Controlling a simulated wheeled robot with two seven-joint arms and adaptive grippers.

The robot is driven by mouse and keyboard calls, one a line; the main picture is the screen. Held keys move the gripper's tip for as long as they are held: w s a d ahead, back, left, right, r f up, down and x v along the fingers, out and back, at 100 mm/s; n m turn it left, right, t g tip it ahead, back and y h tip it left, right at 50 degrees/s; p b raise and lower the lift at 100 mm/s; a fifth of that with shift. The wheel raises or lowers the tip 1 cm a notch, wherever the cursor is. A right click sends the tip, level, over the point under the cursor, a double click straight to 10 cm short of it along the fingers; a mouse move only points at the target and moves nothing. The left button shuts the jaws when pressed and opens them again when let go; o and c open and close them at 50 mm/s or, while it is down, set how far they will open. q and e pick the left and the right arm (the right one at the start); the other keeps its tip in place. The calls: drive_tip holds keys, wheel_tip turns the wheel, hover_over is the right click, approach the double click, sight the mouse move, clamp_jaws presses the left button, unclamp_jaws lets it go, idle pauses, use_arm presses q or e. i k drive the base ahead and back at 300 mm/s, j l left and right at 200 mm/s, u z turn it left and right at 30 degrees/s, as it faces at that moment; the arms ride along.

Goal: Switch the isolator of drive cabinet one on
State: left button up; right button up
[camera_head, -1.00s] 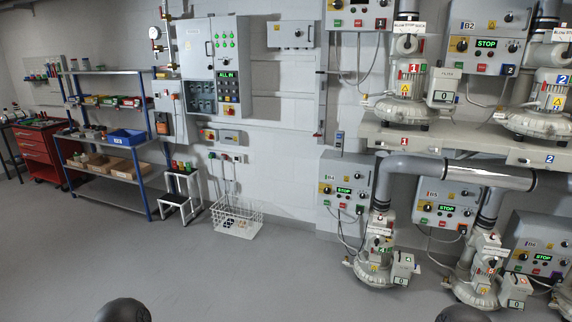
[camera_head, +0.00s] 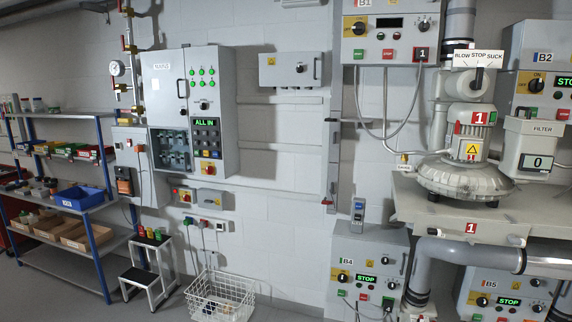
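Drive cabinet one (camera_head: 390,38) is the grey wall box at the top, right of centre, with a "1" label at its lower right and "B1" at its top edge. Its isolator (camera_head: 358,27) is a dark rotary knob on a yellow plate at the box's left side. The knob's exact position is too small to tell. The cabinet's small display (camera_head: 389,22) is dark. Below and right of it stands blower 1 (camera_head: 466,160) on a shelf. Neither of my grippers is in view.
Cabinet B4 (camera_head: 367,270) and cabinet B5 (camera_head: 506,298) below show green "STOP" displays. A control cabinet (camera_head: 165,85) hangs on the wall at left. A wire basket (camera_head: 220,298), a step stool (camera_head: 150,270) and a shelf rack (camera_head: 96,232) stand on the floor at left.

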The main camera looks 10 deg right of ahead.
sight(359, 27)
drive_tip(key=i+z, duration=0.2)
drive_tip(key=i, duration=0.25)
drive_tip(key=i+j+z, duration=0.25)
drive_tip(key=i, duration=0.2)
drive_tip(key=i+j+z, duration=0.2)
drive_tip(key=i, duration=0.2)
drive_tip(key=i+j+z, duration=0.2)
drive_tip(key=i, duration=0.25)
